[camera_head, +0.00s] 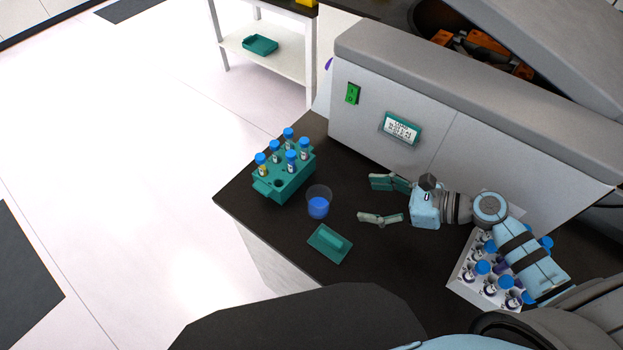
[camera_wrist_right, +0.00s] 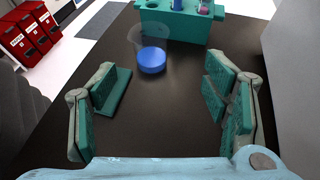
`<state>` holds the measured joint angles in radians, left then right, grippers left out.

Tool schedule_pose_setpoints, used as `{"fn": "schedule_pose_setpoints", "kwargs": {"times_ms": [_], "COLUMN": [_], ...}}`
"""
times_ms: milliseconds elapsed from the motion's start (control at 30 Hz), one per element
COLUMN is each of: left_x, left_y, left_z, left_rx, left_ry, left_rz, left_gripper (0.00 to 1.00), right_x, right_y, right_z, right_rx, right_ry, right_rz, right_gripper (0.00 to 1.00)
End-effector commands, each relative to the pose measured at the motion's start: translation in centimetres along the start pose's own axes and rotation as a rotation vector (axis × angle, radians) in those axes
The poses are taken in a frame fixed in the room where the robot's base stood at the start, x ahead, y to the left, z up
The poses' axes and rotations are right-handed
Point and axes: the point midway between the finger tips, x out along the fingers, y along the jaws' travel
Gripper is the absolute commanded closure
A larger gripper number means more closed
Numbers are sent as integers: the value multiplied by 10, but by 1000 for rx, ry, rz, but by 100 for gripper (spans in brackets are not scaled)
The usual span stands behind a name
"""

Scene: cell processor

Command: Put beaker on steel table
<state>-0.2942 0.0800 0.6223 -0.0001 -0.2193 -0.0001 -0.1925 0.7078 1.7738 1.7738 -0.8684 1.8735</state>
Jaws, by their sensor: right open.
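The beaker (camera_head: 318,203) is clear with blue liquid and stands upright on the dark table top (camera_head: 240,196). It also shows in the right wrist view (camera_wrist_right: 151,58), ahead of the fingers and left of centre. My right gripper (camera_head: 371,200) is open and empty, to the right of the beaker in the head view and apart from it. In the right wrist view its two fingers (camera_wrist_right: 165,104) are spread wide with bare table between them. My left gripper is not in view. I cannot tell which surface is the steel table.
A green tube rack (camera_head: 284,182) with blue-capped tubes stands just behind the beaker. A green flat piece (camera_head: 330,243) lies in front of it. A white rack (camera_head: 465,278) of tubes sits under my right arm. A large grey machine (camera_head: 450,150) borders the table's back. A white shelf cart (camera_head: 285,62) stands beyond.

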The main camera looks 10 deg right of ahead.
Motion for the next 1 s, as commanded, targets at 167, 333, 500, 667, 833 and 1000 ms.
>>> {"fn": "schedule_pose_setpoints", "kwargs": {"times_ms": [167,333,500,667,833,1000], "left_x": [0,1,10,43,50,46], "left_y": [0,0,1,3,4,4], "left_z": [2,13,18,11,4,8], "left_rx": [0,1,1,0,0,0], "left_ry": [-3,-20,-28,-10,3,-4], "left_rz": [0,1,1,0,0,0], "left_gripper": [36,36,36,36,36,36], "right_x": [37,78,98,130,144,142], "right_y": [2,0,1,3,3,3], "right_z": [2,1,-2,-9,-4,-2], "right_rx": [0,0,-1,-3,-2,-2], "right_ry": [-10,-5,-3,-5,-1,0], "right_rz": [-2,2,3,3,3,3], "right_gripper": [31,31,31,31,31,35]}}
